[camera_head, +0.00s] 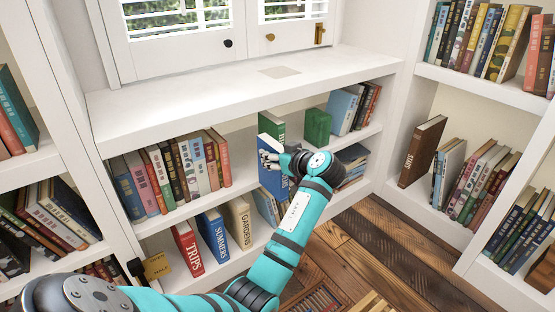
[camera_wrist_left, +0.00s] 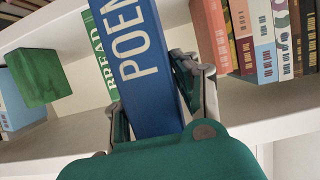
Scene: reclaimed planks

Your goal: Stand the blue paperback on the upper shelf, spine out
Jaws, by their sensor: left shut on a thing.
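The blue paperback (camera_head: 270,168) is upright in the gap on the upper shelf (camera_head: 237,187) of the low bookcase under the window. In the left wrist view the blue paperback (camera_wrist_left: 143,65) shows its spine, lettered "POEM" as far as I can see, facing my gripper. My left gripper (camera_head: 279,160) is shut on it, one finger on each side; the fingers also show in the left wrist view (camera_wrist_left: 155,110). Whether its base touches the shelf is hidden. My right gripper is not in view.
A green book lettered "BREAD" (camera_wrist_left: 97,50) stands right beside the blue one. A green block (camera_head: 317,127) is farther right on the shelf. A row of books (camera_head: 185,165) stands to the left, with some free space between. Books stand on the lower shelf, including a red "TRIPS" (camera_head: 187,250).

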